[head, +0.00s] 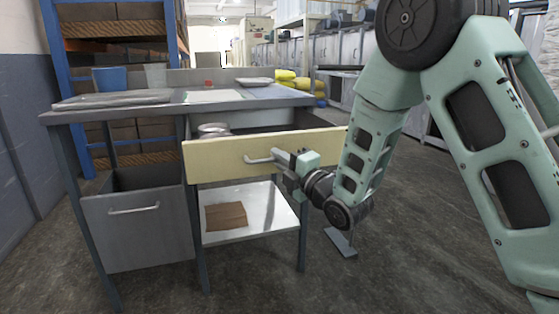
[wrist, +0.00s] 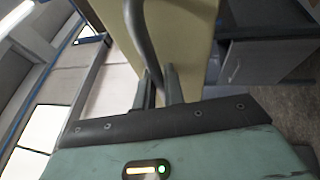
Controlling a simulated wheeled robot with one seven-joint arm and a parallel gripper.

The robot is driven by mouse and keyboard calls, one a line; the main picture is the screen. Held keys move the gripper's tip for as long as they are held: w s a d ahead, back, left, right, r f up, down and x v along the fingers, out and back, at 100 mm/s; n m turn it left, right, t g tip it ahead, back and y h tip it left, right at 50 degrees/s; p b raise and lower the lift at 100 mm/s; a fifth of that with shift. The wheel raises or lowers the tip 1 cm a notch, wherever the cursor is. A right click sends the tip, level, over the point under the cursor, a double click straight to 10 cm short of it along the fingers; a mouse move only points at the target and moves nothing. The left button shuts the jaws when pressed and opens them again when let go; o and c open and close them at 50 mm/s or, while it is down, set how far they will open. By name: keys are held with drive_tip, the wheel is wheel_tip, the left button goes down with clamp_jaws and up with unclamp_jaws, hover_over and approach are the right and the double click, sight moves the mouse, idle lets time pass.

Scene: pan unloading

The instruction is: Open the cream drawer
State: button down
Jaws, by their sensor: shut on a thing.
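The cream drawer (head: 222,162) is pulled partly out of the workbench in the head view, and its inside shows from above. A metal pan or pot (head: 213,129) is partly visible inside it; the front hides its lower part. My gripper (head: 283,160) is at the right part of the bar handle (head: 258,159) on the drawer front, shut on it. In the wrist view the cream front (wrist: 185,40) is close, and the curved handle (wrist: 140,35) runs down between my fingers (wrist: 160,88).
A grey lower drawer (head: 135,230) at the left also stands out. A lower shelf (head: 255,215) holds a brown wooden board (head: 226,216). The benchtop (head: 185,102) carries a blue container (head: 110,79) and a plate (head: 254,81). Floor in front is clear.

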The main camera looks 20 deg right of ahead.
drive_tip(key=c, duration=1.8)
unclamp_jaws()
drive_tip(key=shift+s+d, duration=0.1)
drive_tip(key=shift+p+v, duration=7.5)
drive_tip(key=shift+v, duration=1.1)
